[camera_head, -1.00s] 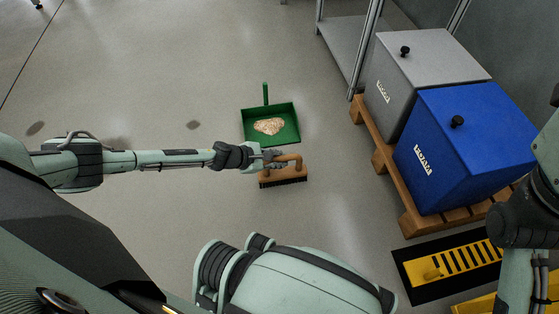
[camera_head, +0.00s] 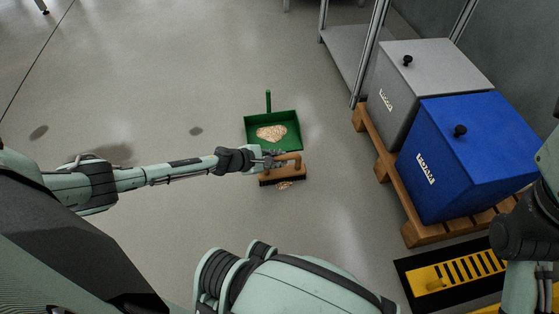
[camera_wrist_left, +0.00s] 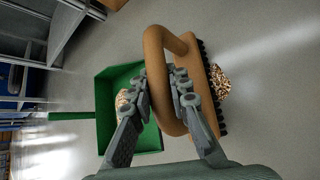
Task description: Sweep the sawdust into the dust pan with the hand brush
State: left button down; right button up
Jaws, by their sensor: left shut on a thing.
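My left gripper (camera_head: 270,160) is shut on the handle of the hand brush (camera_head: 284,175), which has a brown wooden body and dark bristles. The brush also shows in the left wrist view (camera_wrist_left: 201,92), with its handle between the fingers (camera_wrist_left: 165,100). The green dust pan (camera_head: 292,144) lies on the floor just beyond the brush, its handle pointing away. A pile of sawdust (camera_head: 271,132) lies in the pan. A smaller patch of sawdust (camera_head: 284,185) is on the floor on the near side of the brush; the left wrist view shows it beside the bristles (camera_wrist_left: 223,84). My right gripper is not in view.
A grey bin (camera_head: 425,75) and a blue bin (camera_head: 460,150) stand on a wooden pallet (camera_head: 424,233) at the right. A yellow slotted piece on a black mat (camera_head: 412,272) lies nearer. A metal shelf (camera_head: 345,50) stands behind. The floor left of the pan is clear.

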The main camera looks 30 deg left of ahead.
pick_arm(q)
jog(key=w+a, duration=0.2)
jog(key=w, duration=0.1)
jog(key=w+a, duration=0.1)
jog(key=shift+w+a+f, duration=0.1)
jog(key=shift+w+a, duration=0.15)
jog(key=shift+w, duration=0.1)
dwell(0.9)
jog(key=shift+w, duration=0.1)
jog(key=shift+w+a+r+m+t+y, duration=0.15)
jog(key=shift+w+a+m+t, duration=0.15)
jog(key=shift+w, duration=0.2)
jog(key=shift+w+a+r+m+t+y, duration=0.1)
jog(key=shift+w+a+t+y, duration=0.1)
jog(key=shift+w+a, duration=0.2)
